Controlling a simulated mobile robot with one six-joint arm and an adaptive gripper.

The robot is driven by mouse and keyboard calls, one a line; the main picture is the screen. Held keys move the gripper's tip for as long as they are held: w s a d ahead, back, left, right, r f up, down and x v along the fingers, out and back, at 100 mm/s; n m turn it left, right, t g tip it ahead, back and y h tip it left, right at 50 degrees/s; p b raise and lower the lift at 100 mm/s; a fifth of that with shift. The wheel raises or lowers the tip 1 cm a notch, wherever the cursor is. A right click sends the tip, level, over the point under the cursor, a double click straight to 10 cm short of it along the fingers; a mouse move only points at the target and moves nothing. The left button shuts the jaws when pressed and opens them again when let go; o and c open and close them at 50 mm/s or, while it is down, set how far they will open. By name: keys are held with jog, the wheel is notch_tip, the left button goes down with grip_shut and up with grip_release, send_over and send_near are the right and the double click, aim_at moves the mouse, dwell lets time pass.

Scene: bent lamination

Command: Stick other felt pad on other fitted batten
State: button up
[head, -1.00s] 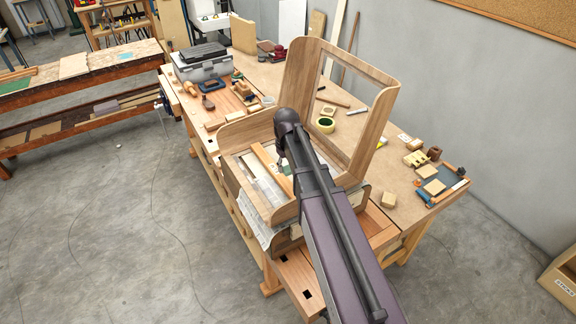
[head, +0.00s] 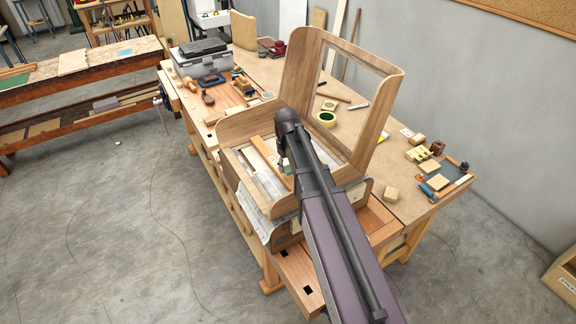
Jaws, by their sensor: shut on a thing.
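The bent wooden lamination (head: 292,75) stands on the workbench, with a tall open frame at right and a lower curved end (head: 246,127) at left. Between them lie a pale strip (head: 258,160) and a tan wooden batten (head: 268,158); a second batten cannot be made out clearly. My gripper (head: 283,160) is low inside the lamination near the tan batten, mostly hidden by my own dark wrist and arm. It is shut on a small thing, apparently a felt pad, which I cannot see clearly. Contact between pad and batten cannot be told.
The lamination's tall frame rises close on the right of my arm. A tape roll (head: 326,119), a wooden block (head: 390,194) and a blue-grey mat (head: 452,178) lie on the bench. A toolbox (head: 203,66) stands at the back. A small pale thing (head: 117,143) lies on the floor.

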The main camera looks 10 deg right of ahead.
jog(key=shift+f+b, duration=0.3)
jog(key=shift+f, duration=0.25)
jog(key=shift+f+b, duration=1.1)
jog(key=shift+b, duration=0.05)
dwell(2.4)
jog(key=o, duration=0.9)
jog(key=shift+o, duration=0.2)
jog(key=shift+r, duration=0.15)
jog(key=shift+r+p, duration=3.4)
jog(key=shift+p, duration=0.15)
